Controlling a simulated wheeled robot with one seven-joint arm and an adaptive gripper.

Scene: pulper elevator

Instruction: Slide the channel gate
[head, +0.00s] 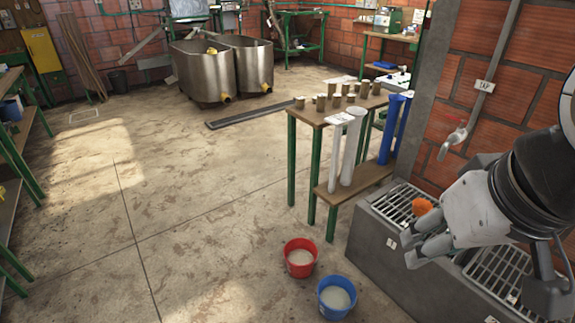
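My gripper (414,252) is at the right of the head view, over the grey concrete trough with metal grates. Its grey fingers point left and down, and the gap between them is not clear. A small orange thing (422,206) shows just beyond the gripper, over the far grate; I cannot tell whether they touch. I cannot make out a channel gate for certain. A long, low dark channel (265,117) lies on the floor beyond the wooden bench, far from my gripper.
The concrete trough (372,252) stands below a tap (453,138) on the brick wall. A red bucket (300,258) and a blue bucket (337,297) stand beside it. A wooden bench (330,108) holds several small cups. Steel tanks (202,75) stand behind. The floor at left is clear.

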